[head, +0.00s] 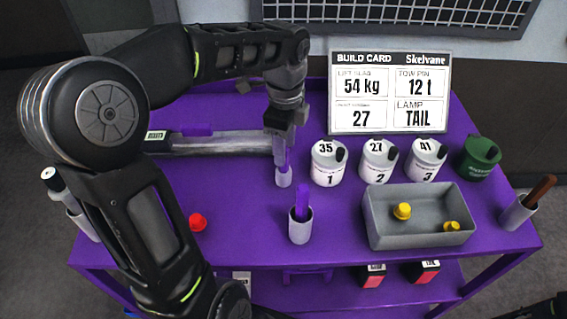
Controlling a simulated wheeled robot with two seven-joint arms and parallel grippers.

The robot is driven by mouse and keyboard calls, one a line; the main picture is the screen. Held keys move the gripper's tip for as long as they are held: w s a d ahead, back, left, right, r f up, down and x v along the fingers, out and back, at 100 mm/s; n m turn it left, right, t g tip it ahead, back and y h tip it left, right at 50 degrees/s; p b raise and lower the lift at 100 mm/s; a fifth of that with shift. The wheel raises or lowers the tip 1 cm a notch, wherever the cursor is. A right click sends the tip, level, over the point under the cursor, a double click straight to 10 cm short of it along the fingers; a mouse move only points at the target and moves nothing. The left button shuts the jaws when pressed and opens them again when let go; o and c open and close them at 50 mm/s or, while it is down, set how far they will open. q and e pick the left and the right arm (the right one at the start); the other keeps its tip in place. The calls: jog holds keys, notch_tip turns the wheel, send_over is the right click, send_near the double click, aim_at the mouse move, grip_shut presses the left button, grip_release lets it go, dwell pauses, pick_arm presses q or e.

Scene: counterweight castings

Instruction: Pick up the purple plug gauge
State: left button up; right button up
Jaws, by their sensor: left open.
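A purple upright piece (302,202) stands in a white cup (301,232) near the table's front middle. The front piece is clear of the gripper. My right gripper is not in view.
White numbered canisters (328,163) and a build card (389,92) stand to the right. A grey tray (420,240) holds yellow parts. A green mug (480,158) and a cup with a brown handle (518,213) are far right. A red knob (197,222) lies left.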

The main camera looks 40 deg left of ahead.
pick_arm(q)
jog(key=shift+f+p, duration=0.5)
jog(key=shift+f, duration=2.15)
grip_shut()
